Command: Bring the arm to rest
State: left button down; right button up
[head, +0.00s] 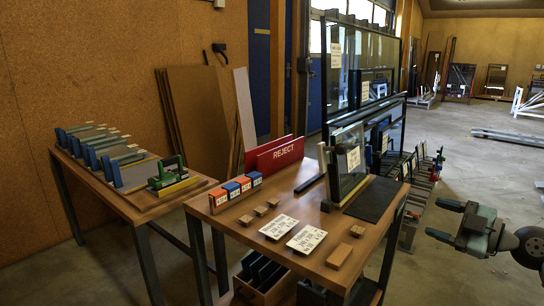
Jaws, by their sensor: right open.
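My right gripper (441,220) is at the right edge of the head view, pointing left. Its two dark fingers are apart with nothing between them. It is clear of the wooden table (290,257), with bare floor showing behind it and a gap to the table's right edge. My left gripper is not in view.
A glass pane (348,165) stands upright in a frame on the table. Red REJECT boards (276,154), small orange and blue boxes, wooden blocks and two printed cards share the tabletop. A second table (140,190) is at left. Glass racks stand behind. The floor at right is open.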

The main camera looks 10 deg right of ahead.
jog(key=s+a+f+m, duration=0.3)
jog(key=a+f, duration=0.4)
jog(key=a, duration=0.2)
jog(key=s+a+f+m, duration=0.3)
jog(key=a+f, duration=0.4)
jog(key=a, duration=0.2)
jog(key=s+a+r+m+t+p, duration=0.1)
jog(key=s+a+r+m, duration=0.15)
jog(key=s+a, duration=0.4)
jog(key=s+a+r+m+t, duration=0.1)
jog(key=s+a+m+t, duration=0.2)
jog(key=a, duration=0.6)
pick_arm(q)
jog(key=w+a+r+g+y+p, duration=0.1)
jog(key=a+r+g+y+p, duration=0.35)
jog(key=p, duration=1.45)
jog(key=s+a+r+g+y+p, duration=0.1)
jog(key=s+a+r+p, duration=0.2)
jog(key=p, duration=1.6)
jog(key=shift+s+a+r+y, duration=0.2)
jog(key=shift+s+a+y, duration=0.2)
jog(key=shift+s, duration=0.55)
pick_arm(e)
jog(key=s+d+r+m+g+h, duration=0.1)
jog(key=s+d+r+g+h, duration=0.3)
jog(key=d+r+g+h, duration=0.2)
jog(key=shift+s+d+r+g, duration=0.4)
jog(key=shift+d+r+g, duration=0.15)
jog(key=shift+g, duration=0.25)
